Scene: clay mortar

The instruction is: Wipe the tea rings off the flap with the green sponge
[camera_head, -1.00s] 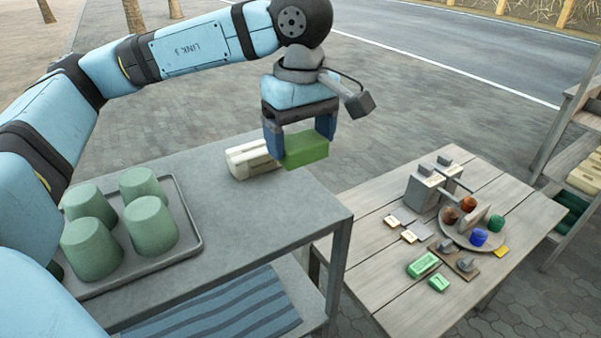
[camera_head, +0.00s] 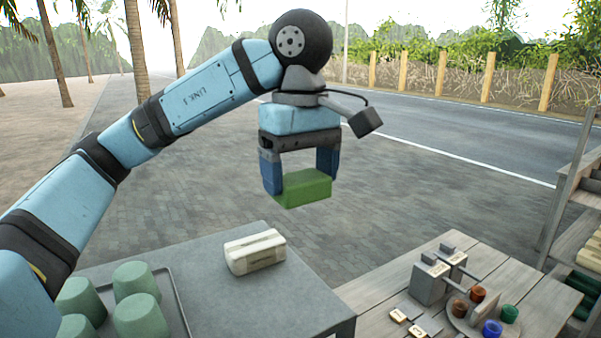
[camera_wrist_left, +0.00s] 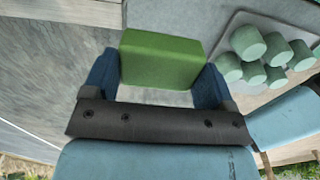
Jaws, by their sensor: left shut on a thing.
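The green sponge (camera_head: 303,187) is a rectangular block held between the blue fingers of my left gripper (camera_head: 300,172). The gripper is shut on it and points down, with the sponge hanging in the air above and beyond the grey table (camera_head: 270,300) in the head view. In the left wrist view the sponge (camera_wrist_left: 160,60) sits between both fingers, with grey surface behind it. I cannot make out any tea rings or tell which surface is the flap. My right gripper is not in view.
A cream packet (camera_head: 254,251) lies on the grey table. Several green cups (camera_head: 134,281) stand upside down on a tray (camera_head: 179,305) at left. The wooden table (camera_head: 380,297) at right holds a grey device (camera_head: 432,281) and a round plate with coloured pieces. Shelves stand far right.

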